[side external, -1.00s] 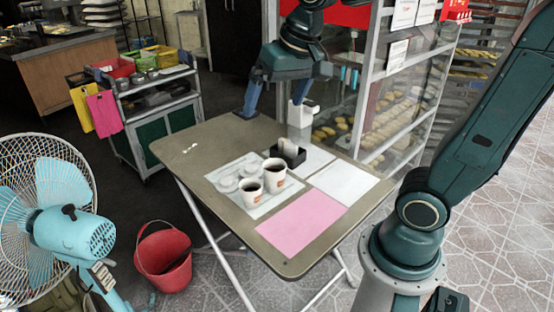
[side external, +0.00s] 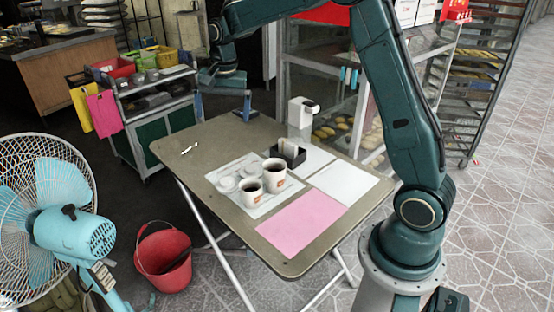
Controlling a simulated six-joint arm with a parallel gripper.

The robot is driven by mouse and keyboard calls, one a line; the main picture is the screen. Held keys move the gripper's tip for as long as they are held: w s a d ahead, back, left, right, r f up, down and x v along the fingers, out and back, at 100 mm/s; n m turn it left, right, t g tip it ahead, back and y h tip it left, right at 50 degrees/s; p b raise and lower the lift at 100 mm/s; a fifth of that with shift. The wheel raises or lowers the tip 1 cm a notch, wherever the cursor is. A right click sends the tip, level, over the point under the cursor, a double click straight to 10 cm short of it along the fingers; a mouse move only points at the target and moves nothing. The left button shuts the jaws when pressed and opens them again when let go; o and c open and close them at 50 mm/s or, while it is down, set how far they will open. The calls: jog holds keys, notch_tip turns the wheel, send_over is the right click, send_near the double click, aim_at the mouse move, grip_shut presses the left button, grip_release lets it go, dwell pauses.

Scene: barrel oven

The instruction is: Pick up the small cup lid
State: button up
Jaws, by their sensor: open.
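Two pale round cup lids lie on a white printed sheet (side external: 262,210) on the table. One lid (side external: 228,184) is on the left and the other lid (side external: 249,171) is behind and to its right; I cannot tell for sure which is the small one. A smaller white cup (side external: 251,190) and a larger white cup (side external: 275,177), both with dark drink, stand upright beside them. My gripper (side external: 222,106) is open and empty, its blue fingers spread wide. In the picture it is at the table's far edge, well apart from the lids.
A black holder (side external: 290,157) with packets stands behind the cups, and a white dispenser (side external: 301,115) behind that. A pink sheet (side external: 301,218) and white sheet (side external: 343,182) lie to the right. The table's (side external: 200,150) far left part is mostly clear. A trolley (side external: 155,115) stands beyond.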

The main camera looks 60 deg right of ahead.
jog(key=w+d+f+m+g, duration=0.1)
jog(key=w+d+f+m, duration=0.3)
jog(key=f, duration=0.4)
jog(key=m, duration=0.1)
send_over(227, 180)
notch_tip(227, 180, down, 9)
jog(key=shift+g, duration=0.4)
jog(key=shift+f, duration=0.1)
jog(key=shift+f, duration=4.2)
jog(key=shift+f, duration=0.15)
jog(key=shift+f, duration=2.45)
jog(key=c, duration=1)
